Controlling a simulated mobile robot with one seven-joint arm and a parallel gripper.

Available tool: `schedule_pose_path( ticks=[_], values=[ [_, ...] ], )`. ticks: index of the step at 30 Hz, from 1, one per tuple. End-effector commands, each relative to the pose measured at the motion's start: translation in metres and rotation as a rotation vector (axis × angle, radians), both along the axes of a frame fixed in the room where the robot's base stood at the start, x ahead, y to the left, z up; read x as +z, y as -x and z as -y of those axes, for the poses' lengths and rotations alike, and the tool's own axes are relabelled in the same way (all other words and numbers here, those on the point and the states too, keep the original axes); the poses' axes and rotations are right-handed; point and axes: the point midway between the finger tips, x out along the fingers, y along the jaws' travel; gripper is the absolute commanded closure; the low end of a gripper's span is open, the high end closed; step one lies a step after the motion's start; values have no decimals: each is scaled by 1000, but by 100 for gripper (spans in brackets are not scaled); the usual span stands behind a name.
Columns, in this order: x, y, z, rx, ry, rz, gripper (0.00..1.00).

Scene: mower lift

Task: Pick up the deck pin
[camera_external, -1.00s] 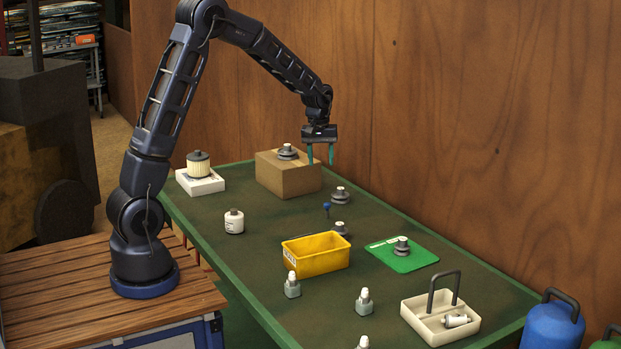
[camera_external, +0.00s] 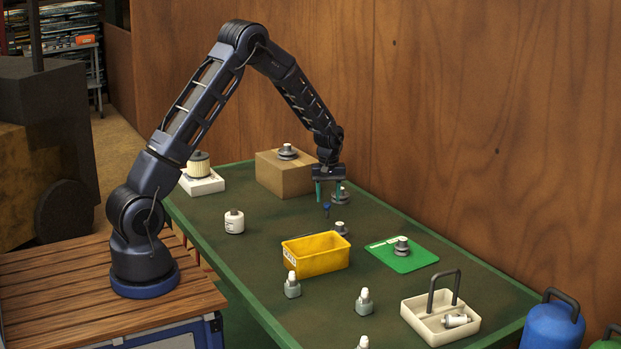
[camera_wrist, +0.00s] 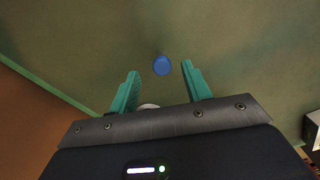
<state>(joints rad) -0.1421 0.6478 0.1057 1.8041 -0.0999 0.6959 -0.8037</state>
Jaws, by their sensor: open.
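The deck pin looks to be the small blue-topped pin (camera_external: 327,208) standing upright on the green table. Its round blue head (camera_wrist: 162,65) shows in the wrist view, between and slightly beyond the two teal fingertips. My gripper (camera_external: 328,195) is open and empty, pointing down just above the pin in the external view. My gripper (camera_wrist: 161,72) shows its fingers spread on either side of the head, with no contact visible. The pin's lower part is hidden under its head in the wrist view.
A cardboard box (camera_external: 284,182) stands behind left. A green mat (camera_external: 418,261) lies to the right. The table left of the pin is fairly clear.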

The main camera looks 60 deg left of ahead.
Motion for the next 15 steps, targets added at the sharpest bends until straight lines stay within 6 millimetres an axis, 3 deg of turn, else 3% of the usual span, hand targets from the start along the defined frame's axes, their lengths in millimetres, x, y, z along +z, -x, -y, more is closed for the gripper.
schedule_pose_path(
  ticks=[8,15],
  values=[
    [-20,1,-2,0,0,-1,52],
    [-51,1,-3,0,0,0,52]
  ],
)
